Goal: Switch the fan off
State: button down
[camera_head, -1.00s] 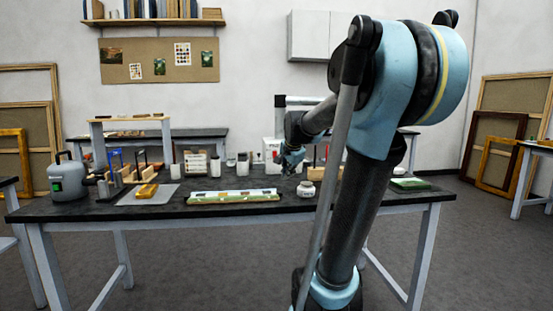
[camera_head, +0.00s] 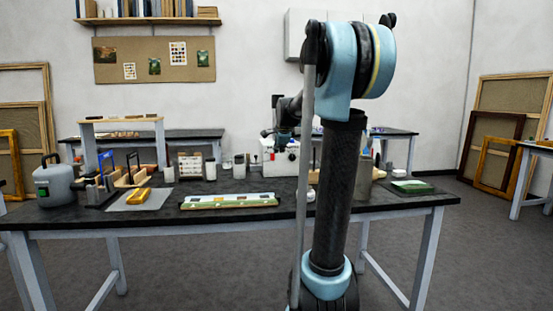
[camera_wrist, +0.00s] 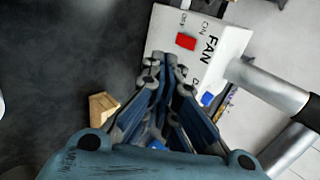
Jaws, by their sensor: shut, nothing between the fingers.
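The fan's white control box (camera_wrist: 222,45) stands on the dark bench, with the word FAN and ON and OFF marks on its face. A red switch (camera_wrist: 186,41) sits on that face; I cannot tell which way it is set. The box also shows in the head view (camera_head: 281,168), behind my arm's end. My gripper (camera_wrist: 165,62) is shut and empty, its tips close to the box's edge beside the red switch. I cannot tell whether they touch. In the head view my gripper (camera_head: 281,140) is just above the box.
A wooden block (camera_wrist: 102,107) lies on the bench. A painted strip (camera_head: 230,201), a grey canister (camera_head: 53,185) and several jars share the bench. Its front edge is mostly clear.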

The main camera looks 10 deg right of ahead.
send_near(275, 162)
notch_tip(275, 162, down, 4)
jog(key=shift+w+a+f, duration=0.1)
jog(key=shift+w+a, duration=0.05)
jog(key=shift+w, duration=1.5)
jog(key=shift+f, duration=0.1)
jog(key=shift+w+f+t, duration=0.1)
jog(key=shift+w+t, duration=0.2)
jog(key=shift+t, duration=0.2)
